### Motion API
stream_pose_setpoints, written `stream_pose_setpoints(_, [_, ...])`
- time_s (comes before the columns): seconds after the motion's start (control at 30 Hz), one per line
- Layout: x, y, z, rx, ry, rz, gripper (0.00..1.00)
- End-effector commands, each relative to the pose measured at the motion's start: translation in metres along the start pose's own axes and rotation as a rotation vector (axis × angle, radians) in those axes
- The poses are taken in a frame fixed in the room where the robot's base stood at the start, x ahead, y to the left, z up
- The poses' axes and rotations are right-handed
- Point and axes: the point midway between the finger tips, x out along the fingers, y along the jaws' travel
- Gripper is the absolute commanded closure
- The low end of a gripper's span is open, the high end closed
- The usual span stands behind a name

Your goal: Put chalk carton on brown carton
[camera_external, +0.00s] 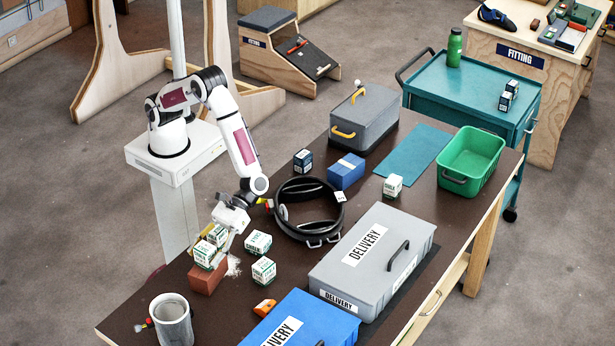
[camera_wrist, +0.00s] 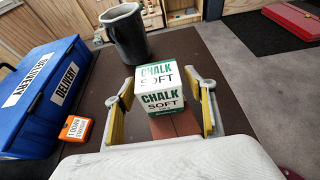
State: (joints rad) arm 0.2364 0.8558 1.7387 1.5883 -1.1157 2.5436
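A white and green chalk carton (camera_wrist: 160,98) stands between the two yellow-padded fingers of my gripper (camera_wrist: 163,117) in the wrist view. Narrow gaps show on both sides of it, so the fingers are open around it. The brown carton (camera_wrist: 176,124) shows directly under it. In the external view the chalk carton (camera_external: 204,254) sits on top of the brown carton (camera_external: 207,279) at the table's left end. My gripper (camera_external: 213,240) is right there, partly hidden by cartons.
Two more chalk cartons (camera_external: 258,243) stand just right, near spilled white powder. A grey mug (camera_external: 172,320), an orange box (camera_external: 265,307), a blue delivery box (camera_external: 300,325) and a grey delivery case (camera_external: 375,265) stand nearby. A black harness (camera_external: 310,210) lies behind.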

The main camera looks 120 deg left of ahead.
Motion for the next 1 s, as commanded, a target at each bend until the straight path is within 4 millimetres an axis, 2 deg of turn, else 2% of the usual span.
stream_pose_setpoints(0.23, [-0.001,0.000,0.003,0.000,0.000,0.000,0.45])
stream_pose_setpoints(0.37, [-0.009,0.001,0.003,-0.001,0.000,0.002,0.45])
stream_pose_setpoints(0.57, [-0.032,0.001,0.003,-0.001,-0.001,0.003,0.45])
stream_pose_setpoints(1.0, [-0.098,0.001,0.003,0.000,-0.001,0.003,0.45])
